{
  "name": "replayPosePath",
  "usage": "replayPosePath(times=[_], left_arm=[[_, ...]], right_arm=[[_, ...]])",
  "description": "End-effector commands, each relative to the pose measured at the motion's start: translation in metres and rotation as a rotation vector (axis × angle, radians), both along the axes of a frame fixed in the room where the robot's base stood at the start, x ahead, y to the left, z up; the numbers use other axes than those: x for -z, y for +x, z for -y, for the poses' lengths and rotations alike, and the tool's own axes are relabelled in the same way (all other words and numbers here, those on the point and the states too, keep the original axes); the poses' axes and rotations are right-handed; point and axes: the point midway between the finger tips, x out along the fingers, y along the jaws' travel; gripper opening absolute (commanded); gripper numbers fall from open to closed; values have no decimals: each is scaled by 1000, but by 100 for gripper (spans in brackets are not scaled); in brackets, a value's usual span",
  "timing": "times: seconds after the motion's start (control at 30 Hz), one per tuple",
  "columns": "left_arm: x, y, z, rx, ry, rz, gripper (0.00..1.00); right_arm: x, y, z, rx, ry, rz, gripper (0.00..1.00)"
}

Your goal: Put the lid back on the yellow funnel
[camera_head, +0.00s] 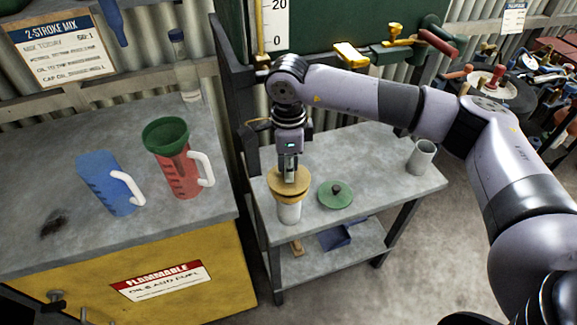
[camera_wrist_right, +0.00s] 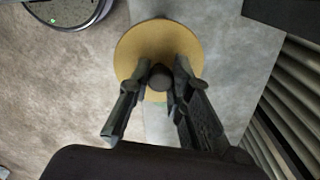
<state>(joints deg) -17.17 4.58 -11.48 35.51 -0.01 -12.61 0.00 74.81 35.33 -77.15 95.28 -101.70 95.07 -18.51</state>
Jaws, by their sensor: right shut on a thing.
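The tan-yellow round lid (camera_head: 274,173) has a dark knob, seen in the right wrist view (camera_wrist_right: 160,77) between my fingertips. My right gripper (camera_head: 289,176) points down and is shut on this knob; it also shows in the right wrist view (camera_wrist_right: 163,72). Directly below the lid, a yellow rim, apparently the yellow funnel (camera_head: 289,197), shows above a white cylindrical container (camera_head: 289,214) on the grey bench. From these views I cannot tell whether the lid rests on the funnel or hovers just above it. My left gripper is not in view.
A green lid (camera_head: 335,194) with a dark knob lies close to the right of the white container. A grey cup (camera_head: 421,157) stands at the bench's right end. A red jug (camera_head: 180,178) with a green funnel (camera_head: 165,134) and a blue jug (camera_head: 110,184) stand on the left cabinet.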

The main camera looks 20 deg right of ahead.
Motion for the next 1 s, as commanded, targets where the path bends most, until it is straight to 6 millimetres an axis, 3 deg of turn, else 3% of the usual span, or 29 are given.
replayPosePath(times=[0.07,0.1,0.4,0.63,0.93,1.0], left_arm=[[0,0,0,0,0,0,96],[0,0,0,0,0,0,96],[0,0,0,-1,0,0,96],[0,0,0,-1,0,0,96],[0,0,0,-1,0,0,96],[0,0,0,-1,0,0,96]], right_arm=[[0,0,0,0,0,0,0],[0,0,0,0,0,0,21],[0,0,0,0,0,0,41],[0,0,0,0,0,0,42],[0,0,0,0,0,0,62],[0,0,0,0,0,0,62]])
